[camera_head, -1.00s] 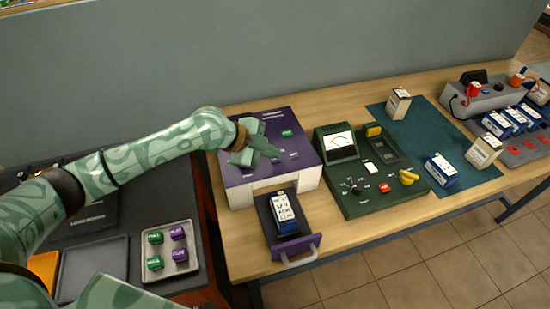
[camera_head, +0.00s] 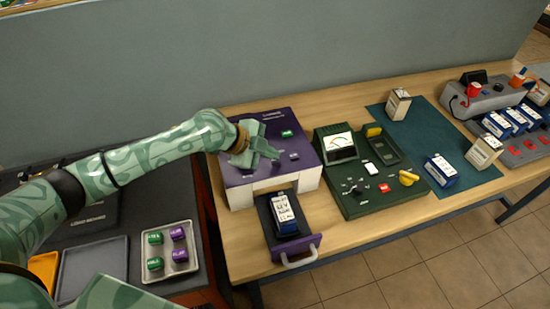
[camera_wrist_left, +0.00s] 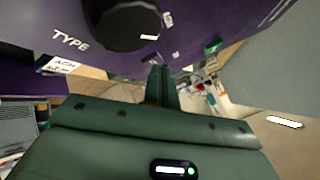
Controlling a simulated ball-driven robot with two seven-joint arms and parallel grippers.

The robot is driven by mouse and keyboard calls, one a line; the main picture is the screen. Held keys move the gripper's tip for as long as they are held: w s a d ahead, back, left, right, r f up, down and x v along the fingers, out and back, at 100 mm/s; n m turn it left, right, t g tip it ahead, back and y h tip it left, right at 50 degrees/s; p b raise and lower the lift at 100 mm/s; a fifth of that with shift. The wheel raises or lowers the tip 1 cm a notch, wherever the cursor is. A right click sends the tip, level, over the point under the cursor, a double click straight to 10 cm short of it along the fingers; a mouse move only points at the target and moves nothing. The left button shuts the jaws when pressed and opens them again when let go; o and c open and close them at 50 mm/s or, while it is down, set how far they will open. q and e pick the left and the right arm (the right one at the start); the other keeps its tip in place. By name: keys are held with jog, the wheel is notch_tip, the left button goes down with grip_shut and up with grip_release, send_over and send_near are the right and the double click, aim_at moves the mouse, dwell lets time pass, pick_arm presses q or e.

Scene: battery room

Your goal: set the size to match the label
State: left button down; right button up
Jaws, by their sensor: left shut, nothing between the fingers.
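A purple-topped device (camera_head: 245,178) with a white front stands on the wooden table. Its purple-fronted drawer (camera_head: 302,246) is pulled out and holds a battery (camera_head: 286,216) with a white handwritten label, too small to read fully. My left gripper (camera_head: 274,153) is shut and empty, over the device's top panel. In the left wrist view, the shut fingers (camera_wrist_left: 161,83) are close to the purple panel, near a black round knob (camera_wrist_left: 122,22) marked TYPE. I cannot tell whether they touch anything. The size control cannot be made out. My right gripper is out of view.
A green meter tester (camera_head: 372,205) with a yellow knob stands right of the device. A teal mat (camera_head: 421,128) holds a blue battery (camera_head: 440,170) and boxes. A charger bank is farther right. A tray (camera_head: 185,266) with green and purple blocks lies at the left.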

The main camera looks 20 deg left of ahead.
aim_at(271, 162)
pick_arm(q)
jog(key=shift+r+p, duration=0.5)
jog(key=shift+r, duration=0.2)
notch_tip(271, 162, up, 5)
jog(key=p, duration=0.4)
dwell(1.1)
dwell(1.2)
